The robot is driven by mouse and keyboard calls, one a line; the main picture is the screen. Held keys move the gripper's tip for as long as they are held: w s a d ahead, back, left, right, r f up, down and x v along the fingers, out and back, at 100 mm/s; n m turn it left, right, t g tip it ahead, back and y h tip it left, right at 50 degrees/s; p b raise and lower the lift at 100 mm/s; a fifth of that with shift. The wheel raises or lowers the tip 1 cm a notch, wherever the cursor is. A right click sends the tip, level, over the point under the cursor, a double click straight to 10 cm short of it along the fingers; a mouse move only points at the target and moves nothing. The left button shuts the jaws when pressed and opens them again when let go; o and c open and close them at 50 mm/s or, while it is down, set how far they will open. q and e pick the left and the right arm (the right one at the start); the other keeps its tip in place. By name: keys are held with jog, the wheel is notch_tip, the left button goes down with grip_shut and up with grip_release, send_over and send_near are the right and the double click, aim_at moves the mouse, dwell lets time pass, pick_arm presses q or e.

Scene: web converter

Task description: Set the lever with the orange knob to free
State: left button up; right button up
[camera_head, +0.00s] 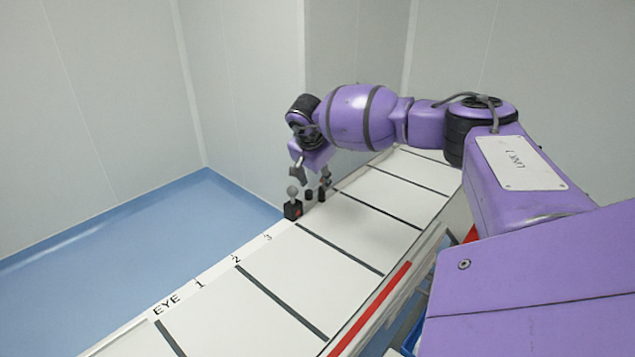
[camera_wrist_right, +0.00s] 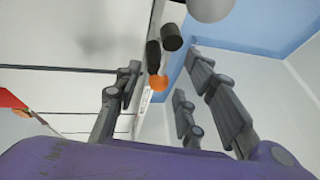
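The orange knob (camera_wrist_right: 158,83) shows in the right wrist view, in the gap between my right gripper's fingers (camera_wrist_right: 163,70), with no clear contact. Its lever stem is not clear to see. In the head view my right gripper (camera_head: 312,176) points down, fingers apart, just above the small controls at the table's far edge. I cannot make out the orange knob there. Beside the fingers stands a grey ball knob (camera_head: 292,190) on a black base (camera_head: 293,209); a grey ball (camera_wrist_right: 210,8) also shows at the top of the wrist view. My left gripper is out of view.
Two black knobs (camera_head: 309,195) (camera_head: 322,193) stand close by the right gripper; dark cylinders (camera_wrist_right: 171,37) (camera_wrist_right: 153,57) show near the orange knob. The long white table (camera_head: 270,285) has dark cross strips and "EYE 1 2 3" along its edge. Blue floor lies beyond.

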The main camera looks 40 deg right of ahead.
aim_at(319, 185)
jog(key=shift+x, duration=1.4)
